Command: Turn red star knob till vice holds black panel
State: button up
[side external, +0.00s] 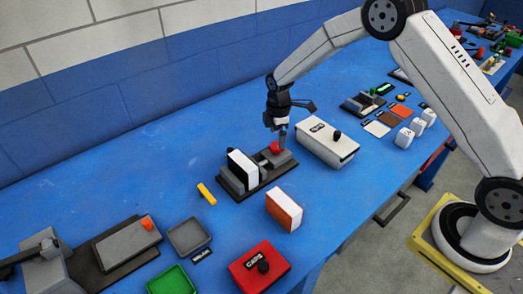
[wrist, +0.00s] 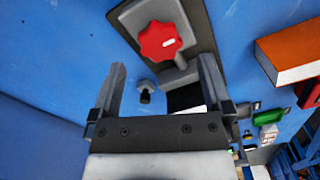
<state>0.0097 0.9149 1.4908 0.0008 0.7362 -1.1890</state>
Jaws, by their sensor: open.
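The red star knob (side external: 275,148) sits at the right end of the small grey vice (side external: 262,184) on its dark base. A black and white panel (side external: 238,174) stands upright between the jaws at the other end; I cannot tell how tightly it is held. My gripper (side external: 282,136) points down just above the knob. In the wrist view my gripper (wrist: 162,72) is open and empty, and the knob (wrist: 160,41), with a white mark, shows beyond the fingertips, roughly centred between them. The gripper's palm hides part of the vice there.
A white lidded box (side external: 327,145) with a black knob stands close right of the vice. An orange and white block (side external: 284,209) and a red box (side external: 259,266) are in front. A yellow piece (side external: 206,194) lies left. The blue table behind the vice is clear.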

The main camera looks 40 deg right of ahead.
aim_at(277, 146)
jog(key=shift+f, duration=1.95)
jog(key=c, duration=1.2)
